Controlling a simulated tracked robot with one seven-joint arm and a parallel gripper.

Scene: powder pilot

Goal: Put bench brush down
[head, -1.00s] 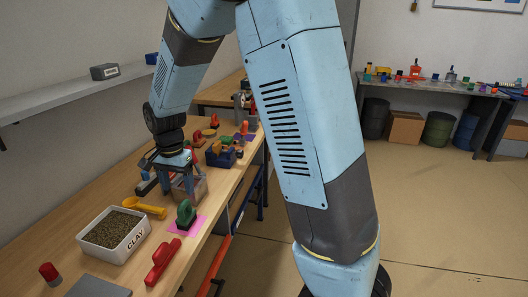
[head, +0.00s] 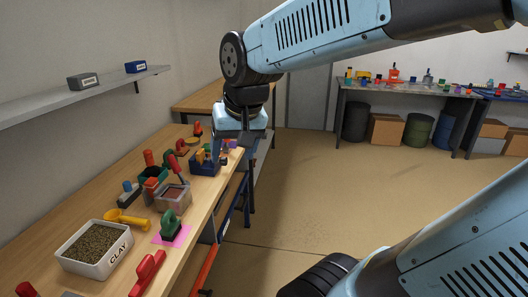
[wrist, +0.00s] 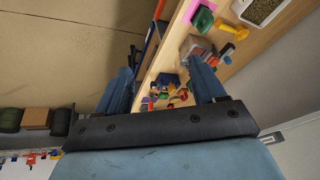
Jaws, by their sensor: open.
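My gripper (head: 228,150) is open and empty over the right edge of the wooden bench (head: 125,195), near its far end. In the wrist view its two blue fingers (wrist: 163,88) stand wide apart with nothing between them. A long red tool (head: 146,274) lies at the bench's front edge, well away from the gripper. A red-handled tool (head: 175,166) stands tilted at a clear box (head: 172,197). I cannot tell which of these, if either, is the bench brush; its bristles are not clear.
A white CLAY tray (head: 116,262) of brown grains, a yellow scoop (head: 125,220) and a green-handled tool (head: 170,222) on a pink sheet (head: 181,236) stand on the near bench. A blue caddy (head: 205,164) stands near the gripper. Open floor (head: 310,200) lies to the right.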

